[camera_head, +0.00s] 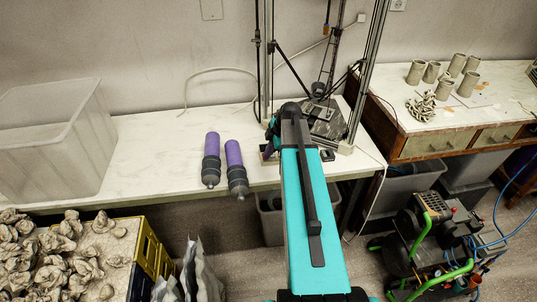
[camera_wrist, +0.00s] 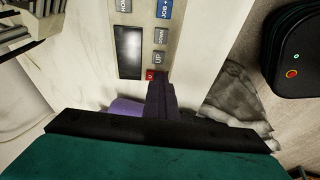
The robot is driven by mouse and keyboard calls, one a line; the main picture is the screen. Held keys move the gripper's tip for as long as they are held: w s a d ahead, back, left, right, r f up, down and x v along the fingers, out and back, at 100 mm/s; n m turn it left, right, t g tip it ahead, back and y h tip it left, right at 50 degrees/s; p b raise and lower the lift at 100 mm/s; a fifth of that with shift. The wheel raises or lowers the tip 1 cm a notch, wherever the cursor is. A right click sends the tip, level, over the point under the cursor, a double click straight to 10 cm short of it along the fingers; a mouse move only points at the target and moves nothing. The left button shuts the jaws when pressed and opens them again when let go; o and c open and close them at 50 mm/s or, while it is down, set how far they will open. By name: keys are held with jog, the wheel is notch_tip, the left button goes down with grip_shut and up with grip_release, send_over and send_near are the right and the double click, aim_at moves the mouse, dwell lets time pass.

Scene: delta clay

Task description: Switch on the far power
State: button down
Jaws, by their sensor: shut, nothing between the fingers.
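A row of small labelled buttons and a dark display (camera_wrist: 128,52) show in the wrist view. The readable labels are blue JOB+ (camera_wrist: 164,9), grey DOWN (camera_wrist: 160,36) and grey UP (camera_wrist: 158,57). A red button (camera_wrist: 150,75) lies at the near end of the row, its label partly hidden. My gripper (camera_wrist: 161,78) is shut and empty, its tips beside the red button; contact cannot be told. A black rounded device (camera_wrist: 296,50) at right has a red round spot (camera_wrist: 291,74). No control is clearly marked as far power. In the head view my arm hides the gripper tips.
Two purple-topped cylinders (camera_head: 235,158) lie left of my arm on the white table (camera_head: 150,150). A tall frame (camera_head: 372,60) stands behind it. A clear bin (camera_head: 50,140) is at left. A green-handled compressor (camera_head: 425,235) stands on the floor at right.

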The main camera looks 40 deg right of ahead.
jog(key=shift+w+d+r, duration=0.15)
jog(key=shift+w, duration=0.5)
jog(key=shift+r, duration=0.1)
jog(key=shift+s+r+p, duration=0.1)
jog(key=shift+r+p, duration=0.2)
jog(key=shift+r, duration=0.25)
jog(key=r, duration=0.1)
jog(key=s+r+p, duration=0.1)
jog(key=r, duration=0.1)
jog(key=shift+a+r, duration=0.1)
jog(key=shift+a, duration=0.1)
jog(key=w+b+v, duration=0.1)
jog(key=b+v, duration=0.1)
jog(key=v, duration=0.7)
jog(key=shift+d+r, duration=0.3)
jog(key=shift+s, duration=0.2)
